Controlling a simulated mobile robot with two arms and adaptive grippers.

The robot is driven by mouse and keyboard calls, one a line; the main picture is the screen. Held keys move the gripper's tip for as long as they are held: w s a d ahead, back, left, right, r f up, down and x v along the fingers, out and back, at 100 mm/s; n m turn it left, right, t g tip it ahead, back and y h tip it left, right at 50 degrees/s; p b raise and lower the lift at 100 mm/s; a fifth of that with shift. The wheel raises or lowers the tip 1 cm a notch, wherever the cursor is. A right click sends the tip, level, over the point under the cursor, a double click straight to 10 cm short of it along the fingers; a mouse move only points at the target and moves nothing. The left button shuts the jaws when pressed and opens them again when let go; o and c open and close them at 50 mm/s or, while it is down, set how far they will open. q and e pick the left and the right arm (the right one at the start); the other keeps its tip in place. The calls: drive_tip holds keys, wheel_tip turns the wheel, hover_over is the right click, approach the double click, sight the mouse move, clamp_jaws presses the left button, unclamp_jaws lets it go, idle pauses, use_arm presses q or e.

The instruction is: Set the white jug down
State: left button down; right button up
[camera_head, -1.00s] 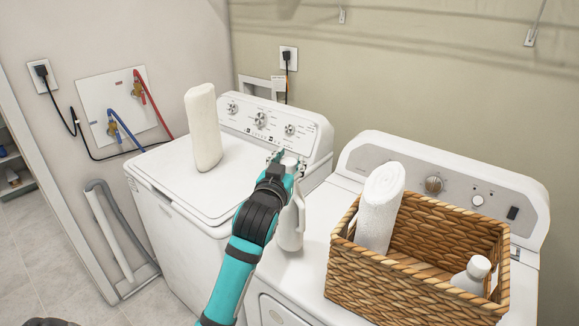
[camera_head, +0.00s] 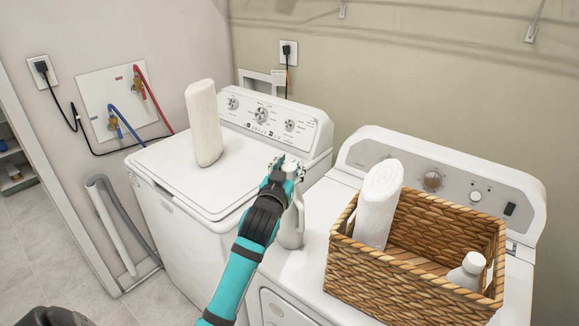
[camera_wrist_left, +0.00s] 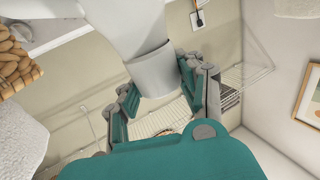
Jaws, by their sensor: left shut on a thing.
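The white jug (camera_head: 291,230) is upright at the left edge of the right-hand machine, partly hidden behind my left gripper and arm. My left gripper (camera_head: 286,166) is shut on the jug near its top. In the left wrist view the jug (camera_wrist_left: 110,28) passes between the gripper's fingers (camera_wrist_left: 160,92). Its base appears at or just above the machine's top; I cannot tell whether it touches. My right gripper is not in view.
A wicker basket (camera_head: 370,283) on the right-hand machine (camera_head: 312,262) holds a rolled white towel (camera_head: 380,205) and a white bottle (camera_head: 467,274). Another rolled towel (camera_head: 204,123) stands on the left-hand washer (camera_head: 170,172). Bare machine top lies between jug and basket.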

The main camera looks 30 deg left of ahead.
use_arm(q)
drive_tip(key=shift+r, duration=0.1)
drive_tip(key=c, duration=0.8)
unclamp_jaws()
drive_tip(key=b+v, duration=0.3)
drive_tip(key=v, duration=0.9)
